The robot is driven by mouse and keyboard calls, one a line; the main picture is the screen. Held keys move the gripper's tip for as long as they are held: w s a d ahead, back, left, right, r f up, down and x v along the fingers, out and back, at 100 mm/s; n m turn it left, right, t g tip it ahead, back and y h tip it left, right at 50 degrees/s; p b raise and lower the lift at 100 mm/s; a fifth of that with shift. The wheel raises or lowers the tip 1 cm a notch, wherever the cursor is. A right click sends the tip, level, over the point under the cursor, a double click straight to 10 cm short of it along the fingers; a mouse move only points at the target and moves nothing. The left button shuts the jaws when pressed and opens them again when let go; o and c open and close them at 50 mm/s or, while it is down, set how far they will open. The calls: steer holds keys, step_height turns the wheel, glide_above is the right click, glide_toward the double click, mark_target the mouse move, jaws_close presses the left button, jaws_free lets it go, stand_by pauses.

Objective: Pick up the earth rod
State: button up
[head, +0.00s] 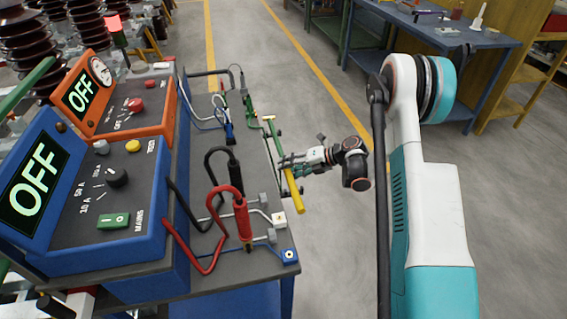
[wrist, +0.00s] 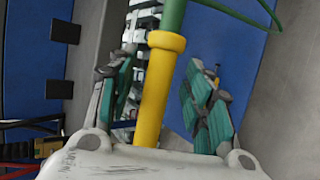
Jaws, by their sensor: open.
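The earth rod has a yellow handle with a collar and a green upper part. In the head view the rod (head: 292,188) lies along the right edge of the bench, its yellow end towards me. My gripper (head: 287,162) reaches it from the right. In the wrist view the yellow handle (wrist: 157,95) runs between the two green-padded fingers of my gripper (wrist: 165,92), with the green part above. The fingers are open, with a gap showing on each side of the handle. Part of the rod is hidden behind my gripper in the head view.
The dark bench (head: 215,268) carries a blue test box (head: 130,215) and an orange box (head: 125,105), both showing OFF. Red and black leads with upright plugs (head: 242,218) stand near the rod. Open floor (head: 300,85) lies right of the bench. A blue table (head: 440,35) stands behind.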

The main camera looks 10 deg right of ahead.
jaws_close()
steer(key=shift+r, duration=0.1)
